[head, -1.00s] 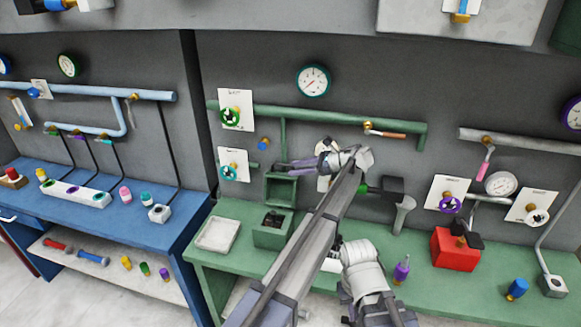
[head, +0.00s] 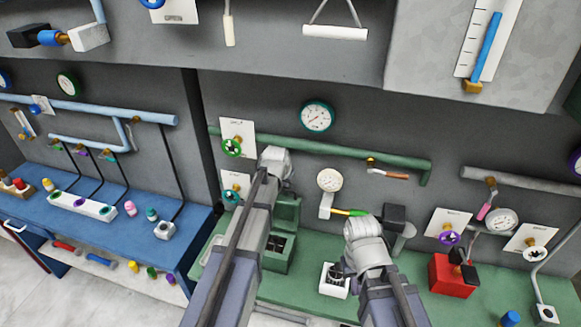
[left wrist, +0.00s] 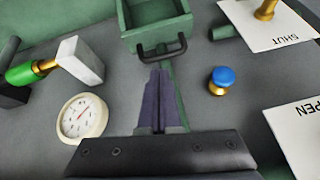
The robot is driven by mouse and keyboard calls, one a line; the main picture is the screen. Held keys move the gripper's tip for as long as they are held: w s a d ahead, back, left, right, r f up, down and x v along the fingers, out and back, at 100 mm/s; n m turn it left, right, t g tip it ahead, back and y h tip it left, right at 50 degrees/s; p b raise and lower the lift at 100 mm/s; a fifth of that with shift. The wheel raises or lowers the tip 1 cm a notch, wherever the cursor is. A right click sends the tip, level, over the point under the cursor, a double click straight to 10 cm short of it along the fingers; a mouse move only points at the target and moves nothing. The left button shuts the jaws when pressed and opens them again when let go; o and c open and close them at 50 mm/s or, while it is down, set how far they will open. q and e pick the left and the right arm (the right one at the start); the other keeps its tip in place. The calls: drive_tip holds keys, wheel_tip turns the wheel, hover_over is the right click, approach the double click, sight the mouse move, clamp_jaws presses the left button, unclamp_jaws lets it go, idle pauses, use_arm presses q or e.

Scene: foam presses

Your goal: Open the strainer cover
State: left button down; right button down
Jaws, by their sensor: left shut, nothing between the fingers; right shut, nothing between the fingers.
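The strainer is a green box (head: 275,262) on the green bench, with a dark interior showing. Its green cover (head: 287,212) stands raised at the back of the box, partly behind my left arm. In the left wrist view the hollow cover (left wrist: 128,40) shows its black handle (left wrist: 162,50) on the near edge. My left gripper (left wrist: 159,76) is shut and empty, its tips close to the handle; I cannot tell whether they touch. In the head view its fingers are hidden behind the arm. My right gripper (head: 342,269) is shut and empty by a white box.
The white open-topped box (head: 333,284) stands under my right gripper. A white gauge (head: 330,180) and green-handled valve (head: 348,212) are on the wall to the right. A blue knob (left wrist: 223,76) sits beside my left fingers. A red box (head: 452,275) is further right.

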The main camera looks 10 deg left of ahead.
sight(289, 196)
use_arm(q)
drive_tip(key=shift+w+r+n+t+h, duration=0.15)
drive_tip(key=shift+r+n+t+h, duration=0.2)
drive_tip(key=shift+r+n, duration=0.45)
use_arm(e)
drive_tip(key=shift+w+r, duration=0.35)
drive_tip(key=shift+r, duration=0.1)
use_arm(q)
drive_tip(key=shift+f, duration=0.1)
use_arm(e)
drive_tip(key=shift+f, duration=0.1)
